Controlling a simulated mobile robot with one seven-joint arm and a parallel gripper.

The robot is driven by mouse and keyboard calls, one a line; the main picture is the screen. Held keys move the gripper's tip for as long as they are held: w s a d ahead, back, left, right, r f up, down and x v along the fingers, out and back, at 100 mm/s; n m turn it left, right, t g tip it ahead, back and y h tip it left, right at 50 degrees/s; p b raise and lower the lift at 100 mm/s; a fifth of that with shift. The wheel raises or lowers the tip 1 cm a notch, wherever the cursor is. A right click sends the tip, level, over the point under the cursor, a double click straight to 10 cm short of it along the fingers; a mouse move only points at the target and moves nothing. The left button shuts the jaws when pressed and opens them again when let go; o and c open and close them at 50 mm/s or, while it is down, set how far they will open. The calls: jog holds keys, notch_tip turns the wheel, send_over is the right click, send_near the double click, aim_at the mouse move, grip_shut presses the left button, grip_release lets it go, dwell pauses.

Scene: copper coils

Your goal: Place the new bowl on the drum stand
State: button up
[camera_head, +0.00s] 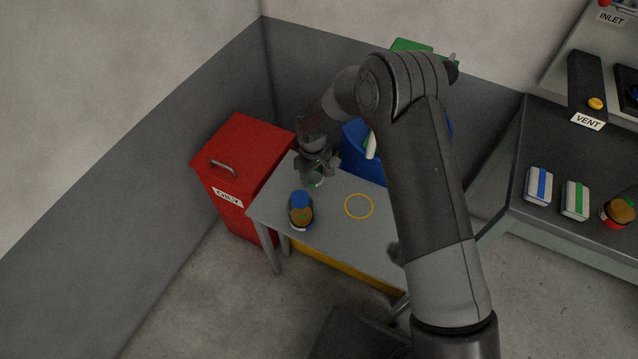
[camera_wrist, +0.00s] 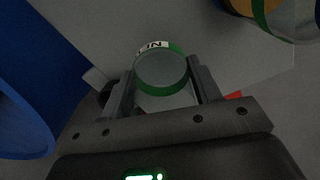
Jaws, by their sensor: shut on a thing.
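In the wrist view, a small round bowl (camera_wrist: 162,72) with a clear or pale body, a green band and a white label sits between my fingers. The label's letters are only partly readable. My gripper (camera_wrist: 160,88) is shut on it, one finger on each side. In the head view my gripper (camera_head: 316,178) is low over the far left part of a grey table (camera_head: 335,225). A bit of the bowl (camera_head: 317,184) shows under it. I cannot tell whether the bowl touches the tabletop. I cannot tell for sure which thing is the drum stand.
A yellow ring (camera_head: 359,207) marks a bare spot on the table. A blue-and-orange container (camera_head: 301,211) stands near its left front. A bench (camera_head: 555,165) at right holds packets and a jar.

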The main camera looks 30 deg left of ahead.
aim_at(313, 180)
jog(key=shift+f, duration=2)
jog(key=shift+f, duration=0.1)
jog(key=o, duration=1)
jog(key=shift+o, duration=0.2)
notch_tip(313, 180, up, 12)
jog(key=shift+r, duration=0.1)
